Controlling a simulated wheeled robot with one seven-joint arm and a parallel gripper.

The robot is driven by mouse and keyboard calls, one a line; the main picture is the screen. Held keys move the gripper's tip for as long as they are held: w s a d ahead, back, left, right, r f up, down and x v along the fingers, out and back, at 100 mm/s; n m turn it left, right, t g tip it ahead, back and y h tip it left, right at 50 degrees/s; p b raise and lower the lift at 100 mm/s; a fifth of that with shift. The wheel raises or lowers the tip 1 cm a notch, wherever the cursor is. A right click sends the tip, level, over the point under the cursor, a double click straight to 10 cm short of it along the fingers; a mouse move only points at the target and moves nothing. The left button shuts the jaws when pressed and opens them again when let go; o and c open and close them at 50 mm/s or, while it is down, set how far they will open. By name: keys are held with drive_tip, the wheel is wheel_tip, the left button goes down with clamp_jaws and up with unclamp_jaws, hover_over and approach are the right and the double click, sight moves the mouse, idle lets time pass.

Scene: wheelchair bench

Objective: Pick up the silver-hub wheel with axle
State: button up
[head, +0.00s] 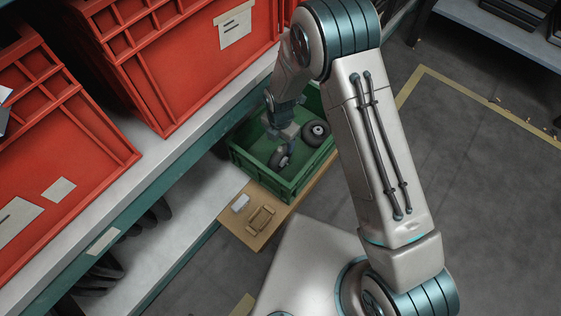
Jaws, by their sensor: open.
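A green crate (262,185) stands below the grey and teal shelf and holds two dark wheels. One wheel (280,157) stands tilted near the crate's front, with a small pale patch at its hub. The other wheel (315,134) lies to its right, toward the back, with a light round hub. Both are small, and I cannot tell for sure which is the silver-hub wheel with axle. My gripper (286,142) reaches down into the crate, open, just above the front wheel. Its fingertips are too small to tell whether they touch the wheel. My arm hides the crate's right back part.
Large red crates (190,75) line the shelf (165,160) at left. Open grey floor (480,170) lies to the right.

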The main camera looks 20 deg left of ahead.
sight(280, 150)
wheel_tip(280, 150, down, 9)
drive_tip(key=b, duration=0.4)
drive_tip(key=shift+a, duration=0.1)
drive_tip(key=c, duration=1.3)
